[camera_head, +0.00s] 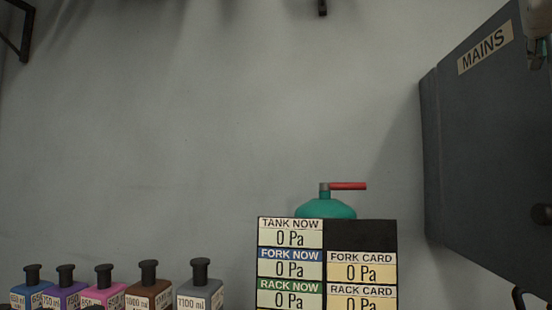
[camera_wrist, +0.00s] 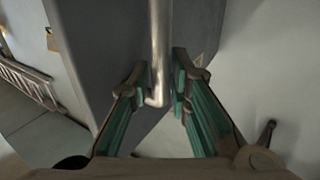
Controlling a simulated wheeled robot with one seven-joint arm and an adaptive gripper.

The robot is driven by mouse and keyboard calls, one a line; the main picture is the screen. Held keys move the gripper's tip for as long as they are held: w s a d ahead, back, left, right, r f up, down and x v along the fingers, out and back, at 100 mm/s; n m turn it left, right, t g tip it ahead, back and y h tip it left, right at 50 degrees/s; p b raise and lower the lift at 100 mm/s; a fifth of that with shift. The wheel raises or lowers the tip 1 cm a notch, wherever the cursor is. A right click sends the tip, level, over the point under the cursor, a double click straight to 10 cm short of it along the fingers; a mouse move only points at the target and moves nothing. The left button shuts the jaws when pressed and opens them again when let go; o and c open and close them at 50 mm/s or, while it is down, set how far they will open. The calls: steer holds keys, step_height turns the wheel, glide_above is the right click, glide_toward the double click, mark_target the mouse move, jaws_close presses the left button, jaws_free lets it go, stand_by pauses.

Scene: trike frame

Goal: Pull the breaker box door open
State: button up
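The dark grey breaker box (camera_head: 490,165) with a MAINS label is on the wall at the right of the head view, cut off by the right edge. I see no clear gap at its door. In the wrist view, a grey panel of it (camera_wrist: 105,50) fills the upper middle. A metal bar handle (camera_wrist: 158,45) runs down in front of the panel and bends at its lower end. My gripper (camera_wrist: 160,72) is open, with its green-padded fingers on either side of the handle and narrow gaps beside it. Part of my gripper seems to show at the head view's upper right edge.
A display board (camera_head: 290,254) with pressure readings stands left of the box, with a green tank with a red lever (camera_head: 325,207) behind it. Several colored bottles (camera_head: 148,288) line the lower left. The wall between is bare.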

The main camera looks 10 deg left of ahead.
steer(key=shift+o, duration=0.6)
steer(key=shift+w+a+f, duration=0.1)
steer(key=shift+a+f, duration=0.05)
steer(key=shift+a, duration=0.5)
steer(key=d+v, duration=0.1)
steer(key=v, duration=1)
steer(key=shift+s, duration=0.55)
steer(key=shift+a, duration=0.1)
